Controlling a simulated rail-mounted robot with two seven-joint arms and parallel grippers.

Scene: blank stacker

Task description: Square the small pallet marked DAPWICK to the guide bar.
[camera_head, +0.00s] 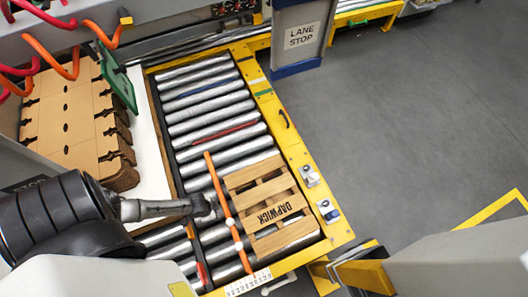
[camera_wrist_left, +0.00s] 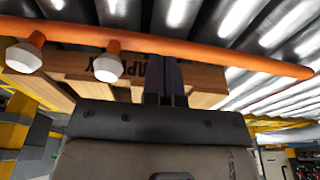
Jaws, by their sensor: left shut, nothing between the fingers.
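The small wooden pallet marked DAPWICK (camera_head: 268,190) lies flat on the rollers in the head view, its lettering upside down. The orange guide bar (camera_head: 216,178) runs along its left side. The gap between them looks narrow and slightly wider at the near end; I cannot tell whether they touch. In the left wrist view the guide bar (camera_wrist_left: 230,59) crosses in front of the pallet (camera_wrist_left: 205,78), hiding part of it. My left gripper (camera_head: 207,207) is shut and empty, left of the bar; its fingertips (camera_wrist_left: 165,62) appear close to the bar. My right gripper is not in view.
The roller bed (camera_head: 205,106) has free room beyond the pallet. A yellow frame (camera_head: 278,120) with small fixtures borders it on the right. Flat cardboard blanks (camera_head: 75,120) are stacked at left. A LANE STOP post (camera_head: 300,38) stands at the back, and a ruler (camera_head: 248,283) lies at the front.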

